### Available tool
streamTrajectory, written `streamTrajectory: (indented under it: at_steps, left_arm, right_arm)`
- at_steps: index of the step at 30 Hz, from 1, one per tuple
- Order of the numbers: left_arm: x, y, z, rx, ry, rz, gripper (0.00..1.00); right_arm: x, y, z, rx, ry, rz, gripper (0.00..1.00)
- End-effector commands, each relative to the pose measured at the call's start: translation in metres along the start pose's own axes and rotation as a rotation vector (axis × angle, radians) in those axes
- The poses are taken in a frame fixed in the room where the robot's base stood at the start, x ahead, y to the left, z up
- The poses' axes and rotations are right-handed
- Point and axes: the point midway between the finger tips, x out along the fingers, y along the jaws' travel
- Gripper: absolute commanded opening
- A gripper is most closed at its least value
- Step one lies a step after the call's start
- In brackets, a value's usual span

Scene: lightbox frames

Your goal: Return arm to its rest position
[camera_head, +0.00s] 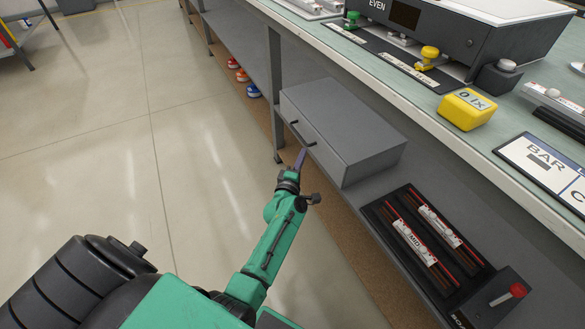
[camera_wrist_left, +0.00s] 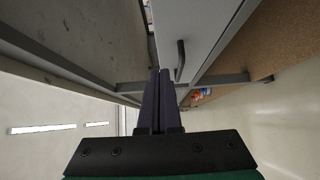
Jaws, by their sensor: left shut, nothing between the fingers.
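My left arm, green with dark joints, reaches forward from the bottom of the head view. My left gripper (camera_head: 301,158) is shut and empty, with its purple fingers close to the dark handle (camera_head: 303,136) of a grey drawer box (camera_head: 345,130). In the left wrist view the two fingers (camera_wrist_left: 159,85) lie together, and the handle (camera_wrist_left: 180,60) shows just right of their tips. I cannot tell whether they touch it. The drawer looks closed. My right gripper is not in view.
The drawer box stands on a low shelf under a workbench (camera_head: 400,78). A dark tray (camera_head: 395,222) with labelled bundles and a red-knobbed box (camera_head: 500,303) are nearer on the shelf. A yellow block (camera_head: 467,110) sits on the bench. The floor (camera_head: 190,130) to the left is clear.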

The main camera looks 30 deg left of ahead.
Motion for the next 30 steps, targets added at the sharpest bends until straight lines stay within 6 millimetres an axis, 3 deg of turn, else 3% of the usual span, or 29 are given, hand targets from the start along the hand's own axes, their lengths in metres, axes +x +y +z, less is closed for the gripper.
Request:
streamTrajectory:
  at_steps: [3,7,17,20,23,24,27,30]
  left_arm:
    - [-0.028,0.002,-0.001,0.002,0.001,-0.003,0.00]
    - [-0.050,0.001,-0.001,0.002,0.002,-0.001,0.00]
    - [-0.060,-0.003,0.002,0.026,-0.019,-0.015,0.00]
    - [-0.073,-0.028,0.022,0.207,-0.163,-0.117,0.00]
    - [-0.114,-0.081,0.048,0.548,-0.441,-0.303,0.00]
    - [-0.136,-0.102,0.052,0.685,-0.555,-0.377,0.00]
    - [-0.188,-0.143,0.049,0.956,-0.796,-0.531,0.00]
    - [-0.235,-0.169,0.034,1.159,-0.998,-0.658,0.00]
  right_arm:
    - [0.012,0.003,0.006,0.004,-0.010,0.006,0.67]
    - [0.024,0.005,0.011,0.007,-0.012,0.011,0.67]
    - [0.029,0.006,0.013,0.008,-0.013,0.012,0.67]
    - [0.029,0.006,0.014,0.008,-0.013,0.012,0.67]
    - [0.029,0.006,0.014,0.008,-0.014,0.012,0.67]
    - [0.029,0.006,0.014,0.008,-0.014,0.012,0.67]
    - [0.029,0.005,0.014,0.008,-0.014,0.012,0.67]
    - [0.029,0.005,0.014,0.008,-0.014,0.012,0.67]
